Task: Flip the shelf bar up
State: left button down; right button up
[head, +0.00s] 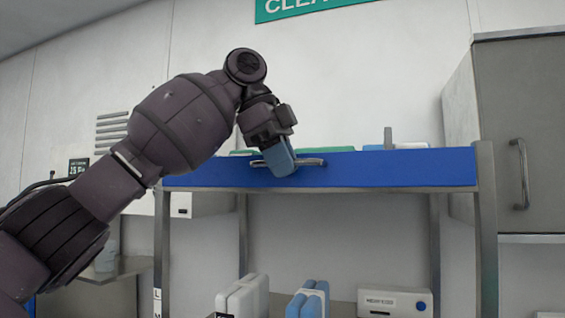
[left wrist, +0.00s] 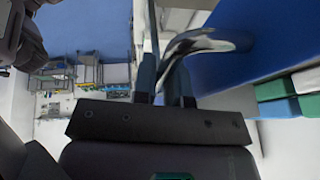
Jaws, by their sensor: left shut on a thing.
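The shelf bar is a blue panel (head: 400,168) across the front of the upper shelf in the head view, with a metal handle (head: 312,162) at its middle. The panel stands upright along the shelf's front. My left gripper (head: 281,160) reaches in from the left and is shut on the handle. In the left wrist view the curved shiny handle (left wrist: 208,40) passes at the fingers (left wrist: 165,80), and the blue panel (left wrist: 265,40) fills the upper right. The fingers hide part of the handle. My right gripper is in neither view.
Green and blue packs (left wrist: 278,100) lie behind the panel. Below, white boxes (head: 243,296), blue items (head: 309,298) and a white device (head: 395,302) stand on a lower shelf. A grey cabinet (head: 500,130) stands at the right. The space between the shelves is clear.

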pick_arm(q)
jog(key=shift+f, duration=0.1)
jog(key=c, duration=1.2)
grip_release()
jog(key=shift+w, duration=0.1)
jog(key=v, duration=1.1)
jog(key=shift+f, duration=0.1)
